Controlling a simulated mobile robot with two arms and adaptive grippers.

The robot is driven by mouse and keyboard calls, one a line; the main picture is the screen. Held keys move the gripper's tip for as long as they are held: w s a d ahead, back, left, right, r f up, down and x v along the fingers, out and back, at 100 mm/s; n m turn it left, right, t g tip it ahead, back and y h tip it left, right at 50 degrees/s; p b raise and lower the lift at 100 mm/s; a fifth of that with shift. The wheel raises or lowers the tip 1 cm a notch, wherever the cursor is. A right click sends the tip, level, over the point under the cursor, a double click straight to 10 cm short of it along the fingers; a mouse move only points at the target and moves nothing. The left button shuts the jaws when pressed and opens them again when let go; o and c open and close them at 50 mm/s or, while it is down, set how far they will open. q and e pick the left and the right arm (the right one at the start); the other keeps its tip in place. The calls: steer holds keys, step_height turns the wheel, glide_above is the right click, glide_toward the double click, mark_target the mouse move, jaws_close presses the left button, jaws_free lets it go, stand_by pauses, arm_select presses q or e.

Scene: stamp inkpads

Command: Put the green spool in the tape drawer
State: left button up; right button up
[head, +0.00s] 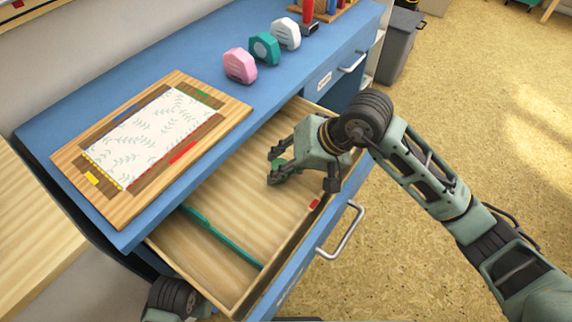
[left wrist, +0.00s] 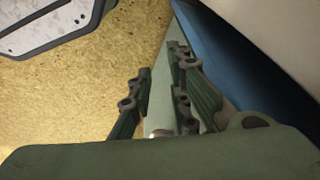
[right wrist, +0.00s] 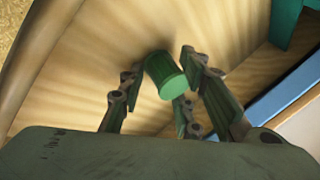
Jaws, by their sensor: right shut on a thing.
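The green spool (right wrist: 165,75) is between the fingers of my right gripper (right wrist: 160,90) in the right wrist view. In the head view, my right gripper (head: 303,178) is shut on it, over the open wooden drawer (head: 226,262); only a bit of the green spool (head: 277,164) shows there. The drawer floor lies behind the spool in the right wrist view; I cannot tell whether they touch. My left gripper (left wrist: 160,100) has its fingers apart, with no object seen held. Its fingers are out of the head view.
A teal divider (head: 222,237) crosses the drawer. A red mark (head: 314,204) is on the front wall, near the silver handle (head: 343,231). On the blue desktop (head: 205,63) are a framed patterned sheet (head: 150,137) and pink (head: 240,65), teal (head: 265,48) and white (head: 285,33) blocks.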

arm_select(q)
steer(key=shift+a+r, duration=0.1)
steer(key=shift+r, duration=0.3)
arm_select(e)
steer(key=o, duration=0.9)
arm_select(q)
steer(key=shift+w, duration=0.1)
arm_select(e)
steer(key=shift+o, duration=0.2)
arm_select(q)
steer(key=shift+r, duration=0.1)
arm_select(e)
steer(key=shift+r, duration=0.1)
steer(key=shift+w+d+r+p, duration=0.15)
steer(key=shift+r+p, duration=0.35)
steer(key=shift+p, duration=0.45)
arm_select(q)
step_height(320, 180, down, 8)
steer(key=s, duration=0.1)
steer(key=shift+s, duration=0.15)
arm_select(e)
steer(key=v, duration=1.2)
arm_select(q)
steer(key=shift+d, duration=0.2)
